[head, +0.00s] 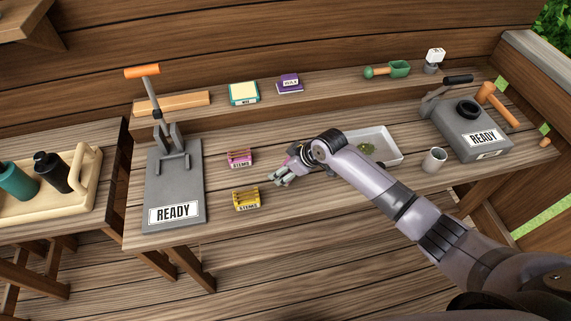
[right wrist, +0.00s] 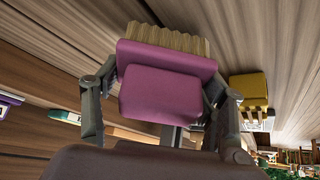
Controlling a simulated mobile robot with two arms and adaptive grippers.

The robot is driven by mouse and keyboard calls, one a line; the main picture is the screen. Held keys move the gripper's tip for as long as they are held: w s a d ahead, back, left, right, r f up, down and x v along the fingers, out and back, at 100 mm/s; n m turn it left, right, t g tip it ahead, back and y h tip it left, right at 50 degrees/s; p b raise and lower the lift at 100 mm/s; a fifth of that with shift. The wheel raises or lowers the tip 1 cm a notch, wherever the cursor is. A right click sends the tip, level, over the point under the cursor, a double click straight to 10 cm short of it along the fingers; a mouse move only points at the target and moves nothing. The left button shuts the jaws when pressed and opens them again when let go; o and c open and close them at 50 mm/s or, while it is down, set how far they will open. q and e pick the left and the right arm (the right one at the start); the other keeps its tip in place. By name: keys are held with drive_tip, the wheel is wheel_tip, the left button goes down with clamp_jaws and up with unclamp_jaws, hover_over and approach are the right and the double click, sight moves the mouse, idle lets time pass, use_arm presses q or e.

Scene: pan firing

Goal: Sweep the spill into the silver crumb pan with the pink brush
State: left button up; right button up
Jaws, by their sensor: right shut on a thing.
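The pink brush (right wrist: 160,97) has tan bristles and sits between the fingers of my right gripper (head: 281,174) in the right wrist view. That gripper is shut on it, over the middle of the table in the head view. A pale, shallow tray (head: 389,158) lies right of the gripper, partly behind my right arm. Green crumbs (head: 368,148) lie in it. I cannot tell whether this tray is the silver crumb pan; I make out no other pan. My left gripper is out of view.
A grey lever press (head: 180,190) stands farther left. A grey cup (head: 434,160) and another grey machine (head: 465,130) stand right. A raised shelf runs along the back.

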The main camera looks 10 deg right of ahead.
drive_tip(key=shift+d+f, duration=0.15)
drive_tip(key=shift+f, duration=0.25)
drive_tip(key=d, duration=0.2)
drive_tip(key=shift+w+d+r, duration=0.1)
drive_tip(key=shift+w+d, duration=0.2)
drive_tip(key=shift+w+d+b, duration=0.2)
drive_tip(key=shift+d+b, duration=0.1)
drive_tip(key=shift+d, duration=0.95)
drive_tip(key=d, duration=0.3)
drive_tip(key=w+d+b, duration=0.1)
drive_tip(key=d, duration=0.1)
wheel_tip(320, 180, up, 3)
drive_tip(key=shift+f+p, duration=0.1)
drive_tip(key=shift+p, duration=1.15)
drive_tip(key=shift+r+p, duration=1.2)
drive_tip(key=shift+r, duration=0.25)
